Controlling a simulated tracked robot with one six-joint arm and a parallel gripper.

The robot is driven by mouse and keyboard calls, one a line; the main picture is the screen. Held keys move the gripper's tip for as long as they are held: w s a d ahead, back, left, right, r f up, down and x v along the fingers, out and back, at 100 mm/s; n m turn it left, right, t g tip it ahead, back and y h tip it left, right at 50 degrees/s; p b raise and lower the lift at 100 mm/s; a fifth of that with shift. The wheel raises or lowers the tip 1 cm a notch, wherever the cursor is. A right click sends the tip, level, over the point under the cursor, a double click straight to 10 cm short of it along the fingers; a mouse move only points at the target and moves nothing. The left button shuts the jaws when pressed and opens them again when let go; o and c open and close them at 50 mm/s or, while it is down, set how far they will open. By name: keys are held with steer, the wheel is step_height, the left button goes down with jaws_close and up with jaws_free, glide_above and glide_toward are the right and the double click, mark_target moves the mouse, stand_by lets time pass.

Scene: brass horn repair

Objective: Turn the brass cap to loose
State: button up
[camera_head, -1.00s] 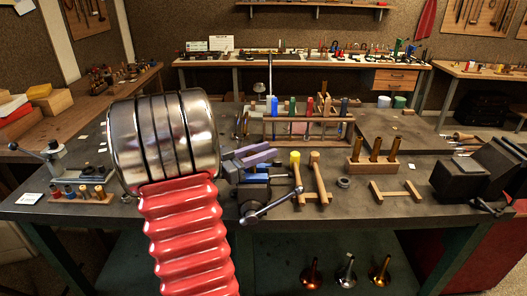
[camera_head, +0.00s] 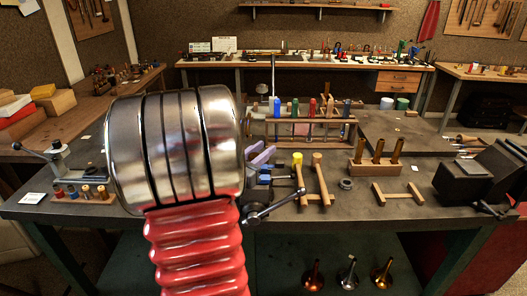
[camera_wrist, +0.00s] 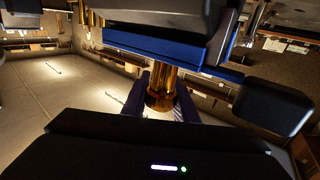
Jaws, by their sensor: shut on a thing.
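In the wrist view the brass cap (camera_wrist: 159,98) is a shiny gold cylinder below the blue jaw pads (camera_wrist: 165,40) of a bench vise. My gripper (camera_wrist: 163,101) has a dark finger on either side of it and is shut on it. In the head view my red and chrome arm hides the cap. The lavender fingers of my gripper (camera_head: 261,158) show just right of the arm, by the partly hidden vise (camera_head: 255,211). I cannot tell how loose the cap is.
A wooden rack (camera_head: 300,127) of coloured tools stands behind the vise. Wooden mallets (camera_head: 319,180) lie to its right. A block with brass pegs (camera_head: 375,168) and a dark anvil-like block (camera_head: 475,175) stand farther right. The bench between them has some bare room.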

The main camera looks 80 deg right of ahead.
steer(key=shift+r, duration=0.1)
steer(key=o, duration=1.1)
steer(key=v, duration=1.3)
steer(key=shift+w+a, duration=0.1)
steer(key=shift+a, duration=0.3)
